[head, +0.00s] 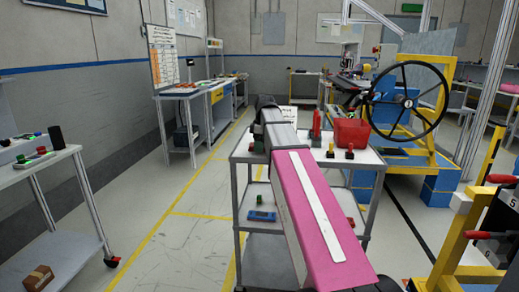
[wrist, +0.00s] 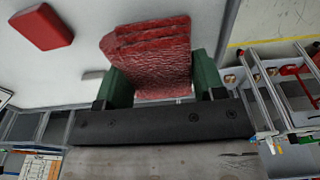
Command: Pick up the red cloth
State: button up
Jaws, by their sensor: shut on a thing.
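The red cloth (wrist: 150,50) is a folded, layered, wrinkled stack in the upper middle of the wrist view. My gripper (wrist: 160,72) has its two green fingers on either side of the cloth and is shut on it. The cloth's lower part is between the fingers and its upper part sticks out beyond them. I cannot tell whether the cloth touches the pale surface behind it. In the head view my pink arm stretches over the grey cart (head: 240,155), and the cloth cannot be made out there.
A red block-like object (wrist: 42,27) lies on the pale surface in the wrist view. In the head view a red bin (head: 351,132) and small button-like parts stand on the cart's right side. A large black handwheel (head: 408,101) is behind it. Floor is open at left.

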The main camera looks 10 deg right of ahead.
jog(key=r, duration=0.1)
jog(key=a+r, duration=0.1)
jog(key=r, duration=0.1)
jog(key=a+r, duration=0.6)
jog(key=a, duration=0.4)
jog(key=shift+a, duration=0.35)
jog(key=shift+o, duration=0.3)
jog(key=shift+s+r, duration=0.1)
